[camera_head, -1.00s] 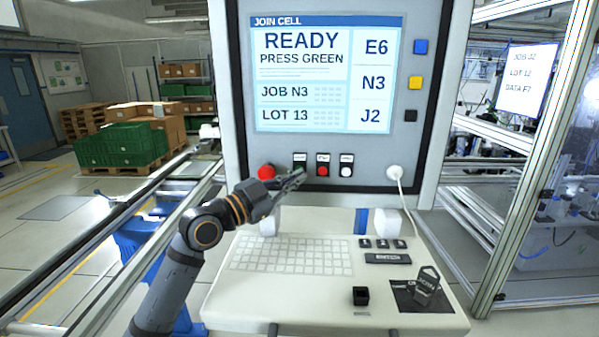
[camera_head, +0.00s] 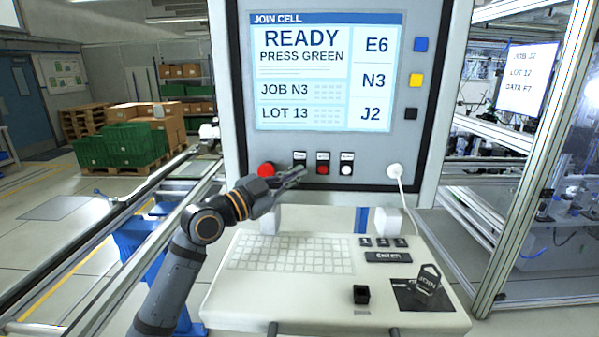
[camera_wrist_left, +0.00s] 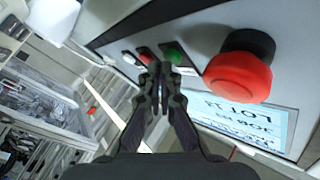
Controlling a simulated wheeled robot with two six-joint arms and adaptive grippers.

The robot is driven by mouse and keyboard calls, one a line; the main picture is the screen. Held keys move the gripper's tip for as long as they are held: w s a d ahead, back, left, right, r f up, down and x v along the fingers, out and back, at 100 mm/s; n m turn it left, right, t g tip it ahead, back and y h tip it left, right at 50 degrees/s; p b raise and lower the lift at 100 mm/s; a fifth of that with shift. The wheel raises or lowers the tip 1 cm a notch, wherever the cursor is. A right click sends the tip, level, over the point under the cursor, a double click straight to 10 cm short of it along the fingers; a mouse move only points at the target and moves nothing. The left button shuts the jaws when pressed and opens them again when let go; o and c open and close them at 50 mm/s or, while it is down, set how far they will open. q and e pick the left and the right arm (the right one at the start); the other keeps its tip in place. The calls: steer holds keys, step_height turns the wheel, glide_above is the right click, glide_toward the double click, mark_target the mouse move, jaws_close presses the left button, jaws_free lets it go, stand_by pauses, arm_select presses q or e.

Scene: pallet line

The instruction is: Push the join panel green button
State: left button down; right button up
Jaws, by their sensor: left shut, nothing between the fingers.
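The join panel (camera_head: 440,150) stands upright, with a lit screen (camera_head: 300,90) reading "JOIN CELL", "READY" and "PRESS GREEN". My left gripper (camera_head: 302,174) is shut and empty, its fingertips in front of the lower button row. In the head view the fingers largely hide the green button. The left wrist view shows the green button (camera_wrist_left: 174,52) just beyond the fingertips and slightly right of them. I cannot tell whether they touch it. A small red button (camera_head: 322,169) and a white button (camera_head: 347,169) sit to its right in the head view. My right gripper is out of view.
A large red mushroom button (camera_head: 267,170) is close to the left gripper, on the left. A white plug with a cable (camera_head: 395,171) is at the panel's right. Below is a console shelf with a keyboard (camera_head: 290,254), a black block (camera_head: 361,294) and a JOIN tag (camera_head: 428,282).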

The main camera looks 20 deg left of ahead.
arm_select(q)
steer(key=shift+w+a+r, duration=0.1)
steer(key=shift+w+a, duration=0.05)
steer(key=shift+w, duration=0.3)
stand_by(0.8)
steer(key=shift+s, duration=0.1)
steer(key=shift+s+d+b, duration=0.25)
steer(key=shift+s+b, duration=0.1)
steer(key=shift+s, duration=0.35)
steer(key=s, duration=0.2)
steer(key=s+d, duration=0.1)
steer(key=s, duration=0.2)
stand_by(0.4)
stand_by(0.5)
